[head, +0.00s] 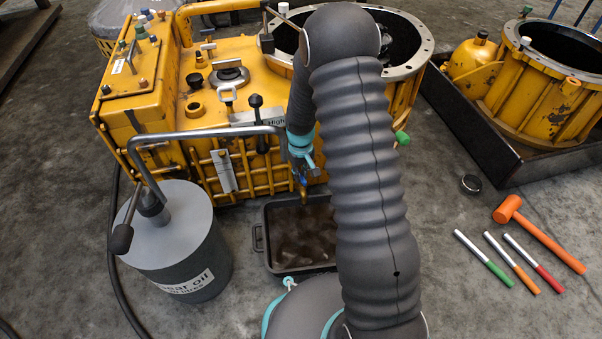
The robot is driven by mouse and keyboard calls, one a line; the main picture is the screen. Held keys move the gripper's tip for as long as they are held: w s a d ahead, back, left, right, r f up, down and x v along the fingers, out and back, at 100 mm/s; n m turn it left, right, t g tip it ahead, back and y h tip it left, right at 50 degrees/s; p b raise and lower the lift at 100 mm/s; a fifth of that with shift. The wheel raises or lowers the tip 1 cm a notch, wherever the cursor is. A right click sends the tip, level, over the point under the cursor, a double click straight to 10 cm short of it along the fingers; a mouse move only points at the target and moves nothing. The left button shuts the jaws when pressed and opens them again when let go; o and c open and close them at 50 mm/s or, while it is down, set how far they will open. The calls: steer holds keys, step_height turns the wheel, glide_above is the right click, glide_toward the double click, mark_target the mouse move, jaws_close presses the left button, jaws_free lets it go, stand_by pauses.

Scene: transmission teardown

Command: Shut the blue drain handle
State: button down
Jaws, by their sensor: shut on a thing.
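The yellow transmission housing (170,98) stands at the upper middle. A small brass drain tap (302,195) sticks out low on its front, above the black drip tray (258,245). The blue drain handle (303,181) shows only as a small patch at the tap, mostly hidden by my gripper (304,167). My gripper points down at the tap from above and is shut on the handle. The handle's exact angle cannot be told. Brownish liquid lies in the tray; whether any oil is running from the tap cannot be seen.
A grey gear oil drum (175,245) with a bent pump pipe stands left of the tray. A second yellow housing (535,100) sits in a dark tray at right. An orange mallet (540,235) and several coloured markers lie on the floor. My arm hides the tray's right side.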

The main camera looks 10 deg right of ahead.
steer(key=shift+n, duration=1.1)
steer(key=n, duration=0.5)
steer(key=shift+n, duration=0.3)
steer(key=n, duration=0.4)
steer(key=shift+n, duration=0.4)
